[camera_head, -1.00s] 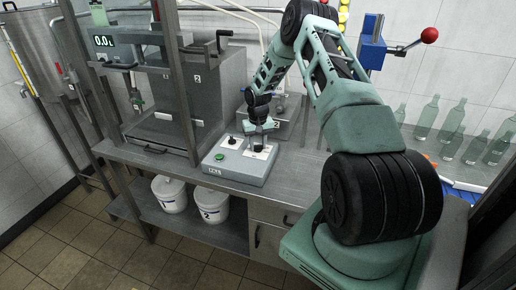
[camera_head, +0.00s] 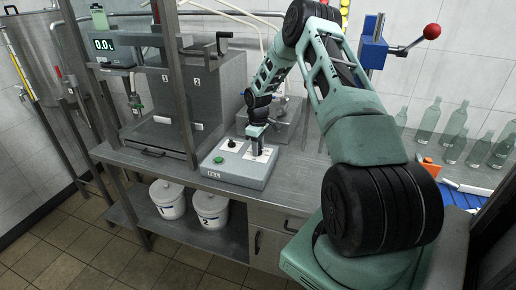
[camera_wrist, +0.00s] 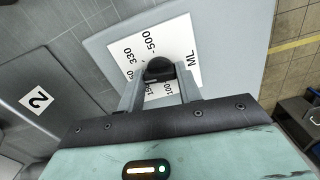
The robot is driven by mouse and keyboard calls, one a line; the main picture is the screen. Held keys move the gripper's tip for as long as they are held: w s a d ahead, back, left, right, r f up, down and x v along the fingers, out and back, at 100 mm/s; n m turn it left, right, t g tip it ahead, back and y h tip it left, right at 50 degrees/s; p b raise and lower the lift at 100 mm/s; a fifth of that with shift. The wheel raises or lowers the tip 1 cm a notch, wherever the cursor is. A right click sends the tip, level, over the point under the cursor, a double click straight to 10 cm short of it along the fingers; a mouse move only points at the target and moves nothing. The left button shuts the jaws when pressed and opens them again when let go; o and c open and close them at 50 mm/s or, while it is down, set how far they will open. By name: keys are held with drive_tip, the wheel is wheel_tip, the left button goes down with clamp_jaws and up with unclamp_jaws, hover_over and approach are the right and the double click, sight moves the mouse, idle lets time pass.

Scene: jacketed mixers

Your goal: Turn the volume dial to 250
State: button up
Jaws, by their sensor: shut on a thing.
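The volume dial (camera_wrist: 159,68) is a black round knob on a white scale plate (camera_wrist: 186,42) on top of the grey control box (camera_head: 236,180). In the wrist view the plate reads ML, with 500, 330, 150 and 100 legible around the dial; other marks are partly hidden. My gripper (camera_wrist: 158,88) has its two fingers on either side of the dial and is shut on it. In the head view my gripper (camera_head: 257,143) points down at the plate and hides the dial. The dial's pointer cannot be made out.
The box also carries a green button (camera_head: 217,160) and a black selector (camera_head: 231,143). A grey jacketed machine (camera_head: 215,90) stands behind, with a 0.0 display (camera_head: 104,44). Glass bottles (camera_head: 455,128) stand at right. White buckets (camera_head: 168,198) sit on the lower shelf.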

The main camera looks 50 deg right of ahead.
drive_tip(key=shift+n, duration=0.7)
drive_tip(key=o, duration=1)
wheel_tip(320, 180, up, 18)
drive_tip(key=b, duration=0.4)
drive_tip(key=shift+f, duration=0.25)
